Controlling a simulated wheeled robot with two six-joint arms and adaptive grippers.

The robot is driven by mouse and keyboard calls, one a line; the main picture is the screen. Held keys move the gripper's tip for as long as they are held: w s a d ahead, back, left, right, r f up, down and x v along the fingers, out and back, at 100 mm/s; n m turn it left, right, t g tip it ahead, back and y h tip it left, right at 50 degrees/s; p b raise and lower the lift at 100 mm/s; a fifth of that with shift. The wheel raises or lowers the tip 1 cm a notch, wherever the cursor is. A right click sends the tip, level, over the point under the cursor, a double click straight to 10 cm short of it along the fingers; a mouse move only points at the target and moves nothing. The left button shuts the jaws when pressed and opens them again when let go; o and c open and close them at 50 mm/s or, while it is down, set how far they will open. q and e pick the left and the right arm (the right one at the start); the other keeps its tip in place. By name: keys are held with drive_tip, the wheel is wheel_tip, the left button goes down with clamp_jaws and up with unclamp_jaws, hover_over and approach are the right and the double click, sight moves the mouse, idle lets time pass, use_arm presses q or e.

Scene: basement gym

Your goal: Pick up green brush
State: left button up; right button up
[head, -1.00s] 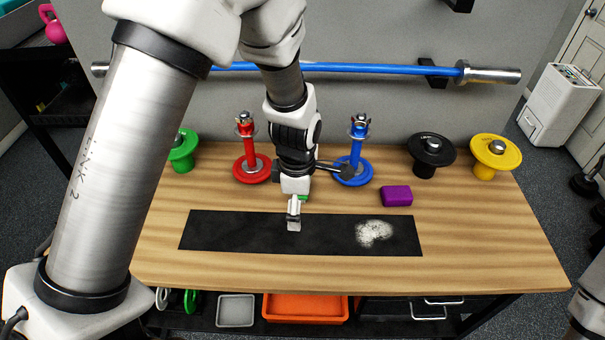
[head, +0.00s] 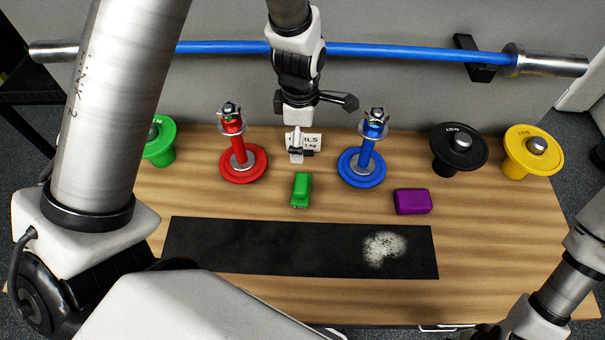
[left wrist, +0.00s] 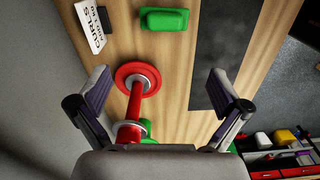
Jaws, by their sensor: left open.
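The green brush (head: 301,190) lies on the wooden table between the red and blue stands, just behind the black mat (head: 215,245). It also shows at the top of the left wrist view (left wrist: 164,20). My left gripper (head: 298,152) is above the table, behind the brush in the head view and apart from it. In the left wrist view its two fingers (left wrist: 162,77) are spread and empty, with the red stand (left wrist: 138,80) beyond them. My right arm enters at the lower right of the head view, but its gripper is not clearly visible.
A small sign (head: 311,140) stands behind the brush. The red stand (head: 243,165) and blue stand (head: 361,167) flank it. A purple block (head: 412,201) lies to the right. White powder (head: 383,249) marks the mat. Green, black and yellow weights stand along the back.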

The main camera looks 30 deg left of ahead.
use_arm(q)
drive_tip(key=b, duration=0.6)
hover_over(301, 183)
wheel_tip(301, 183, down, 6)
drive_tip(key=f, duration=0.1)
drive_tip(key=f+b, duration=0.2)
drive_tip(key=shift+w+a+f, duration=0.1)
drive_tip(key=shift+w+a, duration=0.1)
drive_tip(key=shift+a, duration=0.05)
drive_tip(key=shift+w+f+b, duration=0.1)
drive_tip(key=shift+f+b, duration=0.3)
drive_tip(key=shift+f, duration=0.35)
drive_tip(key=f, duration=0.2)
drive_tip(key=f+p, duration=0.1)
drive_tip(key=f, duration=0.1)
drive_tip(key=f+p, duration=0.1)
drive_tip(key=f, duration=0.1)
drive_tip(key=shift+s+d, duration=0.2)
drive_tip(key=shift+d, duration=0.05)
drive_tip(key=shift+f, duration=0.2)
drive_tip(key=c, duration=1.3)
